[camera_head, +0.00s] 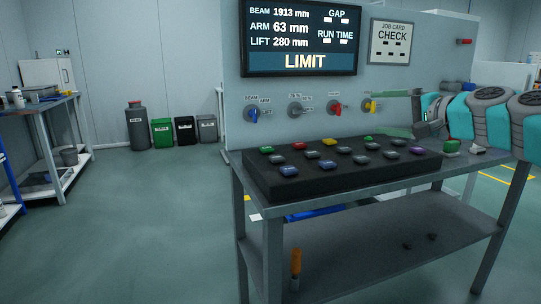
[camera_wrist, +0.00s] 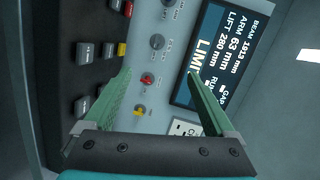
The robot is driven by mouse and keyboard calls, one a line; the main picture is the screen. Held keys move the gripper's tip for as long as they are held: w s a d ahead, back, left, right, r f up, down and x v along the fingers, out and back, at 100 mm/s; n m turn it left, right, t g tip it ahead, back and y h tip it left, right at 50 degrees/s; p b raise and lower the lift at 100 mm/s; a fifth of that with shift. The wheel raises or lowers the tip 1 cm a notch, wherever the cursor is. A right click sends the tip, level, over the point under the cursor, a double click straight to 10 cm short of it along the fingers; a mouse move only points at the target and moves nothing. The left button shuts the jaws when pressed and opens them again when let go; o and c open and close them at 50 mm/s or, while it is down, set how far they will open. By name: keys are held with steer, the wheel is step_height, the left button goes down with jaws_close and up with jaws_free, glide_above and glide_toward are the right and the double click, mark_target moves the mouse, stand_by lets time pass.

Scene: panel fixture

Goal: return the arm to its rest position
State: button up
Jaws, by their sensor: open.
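My gripper (camera_head: 384,111) is at the right in the head view, in front of the panel (camera_head: 330,113) and above the right part of the table. Its two green fingers point left and stand apart with nothing between them. In the wrist view my gripper (camera_wrist: 159,74) is also open and empty, with the panel beyond the fingers. The teal and grey arm reaches in from the right edge. The yellow knob (camera_head: 370,105) is close to the fingertips in the picture; I cannot tell the gap in depth.
The table (camera_head: 345,197) bears a black button box (camera_head: 262,176) with several coloured buttons. Blue (camera_head: 253,115) and red (camera_head: 335,107) knobs stick out of the panel. The screen (camera_head: 300,38) reads LIMIT. Bins (camera_head: 161,131) and a shelf (camera_head: 50,105) stand left; open floor lies between.

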steer(key=s+a+f+n+g+h+b, duration=0.1)
steer(key=s+a+f+n+g, duration=0.65)
steer(key=s+a+f, duration=0.95)
steer(key=s+d+f+n+g+h, duration=0.1)
steer(key=s+d+f+g+h, duration=0.2)
steer(key=s+f, duration=0.8)
steer(key=s+d+f+n+g+h+b, duration=0.1)
steer(key=s+d+f+g+h, duration=0.2)
steer(key=s+f, duration=0.9)
steer(key=s+g+h, duration=0.1)
steer(key=s+g, duration=0.1)
steer(key=s, duration=0.1)
steer(key=shift+s+d+f, duration=0.15)
steer(key=shift+d+f, duration=0.05)
